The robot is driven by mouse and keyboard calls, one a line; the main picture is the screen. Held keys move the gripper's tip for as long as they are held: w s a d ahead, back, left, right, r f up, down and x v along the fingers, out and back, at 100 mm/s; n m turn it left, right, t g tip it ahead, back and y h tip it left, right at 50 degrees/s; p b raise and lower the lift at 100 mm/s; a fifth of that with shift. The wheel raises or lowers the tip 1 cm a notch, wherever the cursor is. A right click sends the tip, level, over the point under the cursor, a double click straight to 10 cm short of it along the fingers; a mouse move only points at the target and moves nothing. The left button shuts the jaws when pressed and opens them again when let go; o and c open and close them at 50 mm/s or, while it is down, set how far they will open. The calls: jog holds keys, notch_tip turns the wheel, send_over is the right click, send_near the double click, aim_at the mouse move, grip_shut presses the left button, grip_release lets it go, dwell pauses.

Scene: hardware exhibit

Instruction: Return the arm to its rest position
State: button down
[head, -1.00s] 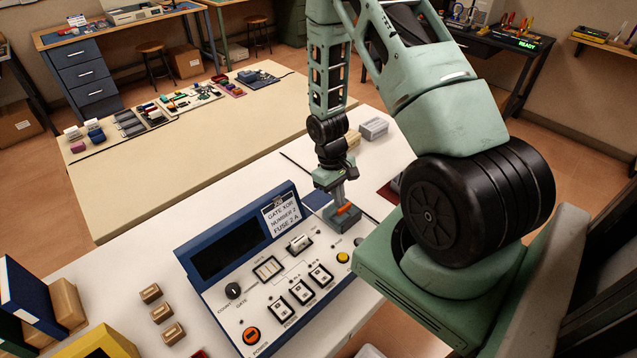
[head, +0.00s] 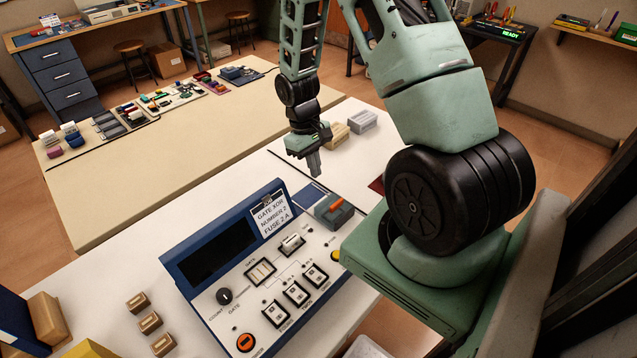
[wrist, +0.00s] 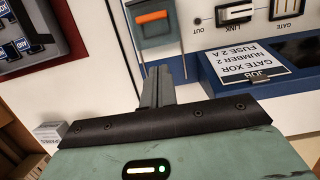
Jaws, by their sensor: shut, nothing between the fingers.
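My gripper (head: 314,165) is shut and empty, held above the white table behind the blue control console (head: 203,235). In the wrist view its closed fingers (wrist: 158,88) point toward a grey block with an orange bar (wrist: 152,22). In the head view that grey block (head: 333,214) sits at the console's upper right corner, apart from my fingers. My arm is bent, with its forearm reaching down from the top of the view.
The console carries a job card (head: 269,215), switches and an orange button (head: 245,342). Tan blocks (head: 150,322) lie at its left. A beige block (head: 336,134) and a grey box (head: 362,121) stand beyond my gripper. A beige table (head: 140,180) lies behind.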

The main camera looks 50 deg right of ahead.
jog(key=shift+b+v, duration=0.3)
jog(key=shift+v, duration=1.65)
jog(key=a+r+n+t+b, duration=0.1)
jog(key=a+r+n+b, duration=0.35)
jog(key=a, duration=1.35)
jog(key=s+a+r+n+t, duration=0.1)
jog(key=s+a+r+n, duration=0.1)
jog(key=s+a, duration=0.5)
jog(key=s+a+r+n, duration=0.2)
jog(key=s+a+r, duration=0.2)
jog(key=s+a, duration=0.4)
jog(key=shift+s+r+t, duration=0.25)
jog(key=shift+s+t, duration=0.15)
jog(key=shift+s, duration=0.6)
